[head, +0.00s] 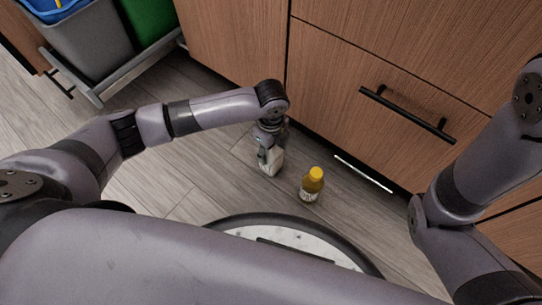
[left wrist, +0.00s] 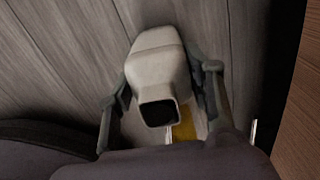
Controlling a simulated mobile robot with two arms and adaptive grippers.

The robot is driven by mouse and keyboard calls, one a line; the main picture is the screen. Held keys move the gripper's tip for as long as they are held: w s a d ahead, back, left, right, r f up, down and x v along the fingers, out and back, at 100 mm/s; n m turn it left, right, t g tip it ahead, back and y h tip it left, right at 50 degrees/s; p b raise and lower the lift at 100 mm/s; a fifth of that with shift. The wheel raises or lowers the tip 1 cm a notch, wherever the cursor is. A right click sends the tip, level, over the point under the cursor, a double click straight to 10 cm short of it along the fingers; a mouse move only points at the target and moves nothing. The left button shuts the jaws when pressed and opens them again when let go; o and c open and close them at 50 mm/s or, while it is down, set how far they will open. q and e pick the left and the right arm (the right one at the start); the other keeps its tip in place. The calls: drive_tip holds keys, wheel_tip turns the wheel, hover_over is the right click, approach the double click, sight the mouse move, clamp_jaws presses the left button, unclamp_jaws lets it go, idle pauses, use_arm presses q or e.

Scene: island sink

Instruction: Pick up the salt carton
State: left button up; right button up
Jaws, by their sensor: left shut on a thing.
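The salt carton is a small whitish box (head: 272,164) at the middle of the head view, low by the wooden floor. My left gripper (head: 265,153) reaches down over it and is shut on it. In the left wrist view the pale carton (left wrist: 158,65) fills the space between the two fingers of my left gripper (left wrist: 162,95), with a dark square end toward the camera. Whether the carton touches the floor I cannot tell. My right gripper is out of view; only my right arm shows.
A yellow-capped bottle (head: 312,186) stands on the floor just right of the carton; a yellow part (left wrist: 184,130) shows in the left wrist view. Wooden drawers (head: 400,75) with a black handle rise behind. A pulled-out grey bin (head: 90,42) and green bin (head: 147,20) stand upper left.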

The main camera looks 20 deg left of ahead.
use_arm(q)
drive_tip(key=c, duration=0.5)
drive_tip(key=shift+r, duration=0.1)
